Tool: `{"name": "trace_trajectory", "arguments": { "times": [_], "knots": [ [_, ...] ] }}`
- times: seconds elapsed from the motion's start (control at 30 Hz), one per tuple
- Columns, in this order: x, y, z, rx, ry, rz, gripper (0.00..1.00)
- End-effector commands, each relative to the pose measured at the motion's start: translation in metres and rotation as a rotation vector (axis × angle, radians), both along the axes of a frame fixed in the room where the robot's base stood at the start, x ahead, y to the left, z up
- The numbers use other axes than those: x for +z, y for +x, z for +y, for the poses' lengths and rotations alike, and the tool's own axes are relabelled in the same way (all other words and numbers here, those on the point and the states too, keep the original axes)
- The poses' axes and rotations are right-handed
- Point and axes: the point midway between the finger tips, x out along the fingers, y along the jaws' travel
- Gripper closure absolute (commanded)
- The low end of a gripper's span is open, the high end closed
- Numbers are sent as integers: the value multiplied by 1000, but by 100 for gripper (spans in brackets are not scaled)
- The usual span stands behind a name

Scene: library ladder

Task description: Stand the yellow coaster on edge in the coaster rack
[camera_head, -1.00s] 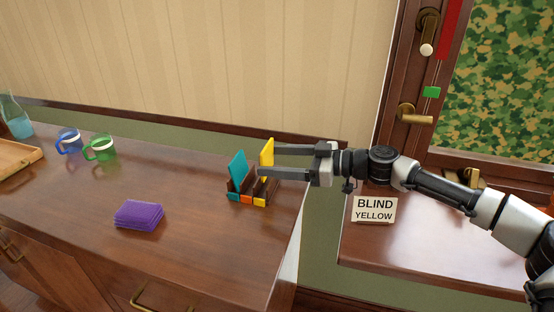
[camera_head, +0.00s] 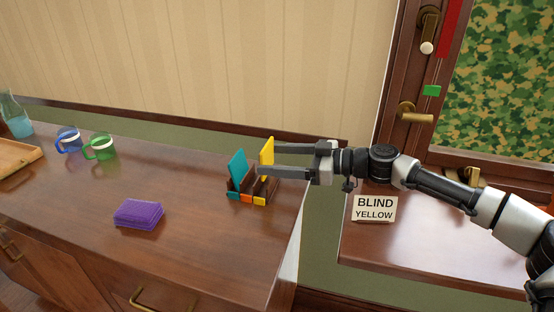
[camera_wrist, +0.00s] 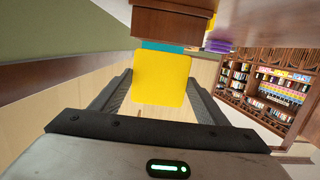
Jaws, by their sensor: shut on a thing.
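The yellow coaster (camera_head: 267,150) stands on edge at the right end of the coaster rack (camera_head: 247,198), above the yellow-marked slot. My gripper (camera_head: 266,160) reaches in from the right and is shut on the coaster. In the wrist view the yellow coaster (camera_wrist: 162,78) sits between the two fingers. The rack is dark wood with teal, orange and yellow front marks. A teal coaster (camera_head: 238,164) stands in its left slot. The middle slot looks empty. The coaster's lower edge is hidden by the finger and rack, so I cannot tell how deep it sits.
A purple stack (camera_head: 139,214) lies on the counter left of the rack. A "BLIND YELLOW" sign (camera_head: 374,208) stands on the right ledge.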

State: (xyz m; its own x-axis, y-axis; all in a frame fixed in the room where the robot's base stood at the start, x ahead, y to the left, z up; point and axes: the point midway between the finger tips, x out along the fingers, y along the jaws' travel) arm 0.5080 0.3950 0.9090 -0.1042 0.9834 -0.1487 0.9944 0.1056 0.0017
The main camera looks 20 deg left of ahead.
Motion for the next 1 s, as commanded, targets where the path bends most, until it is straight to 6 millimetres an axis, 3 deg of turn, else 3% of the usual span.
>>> {"name": "trace_trajectory", "arguments": {
  "times": [1.0],
  "knots": [
    [-7,0,0,0,1,0,54]
  ]
}}
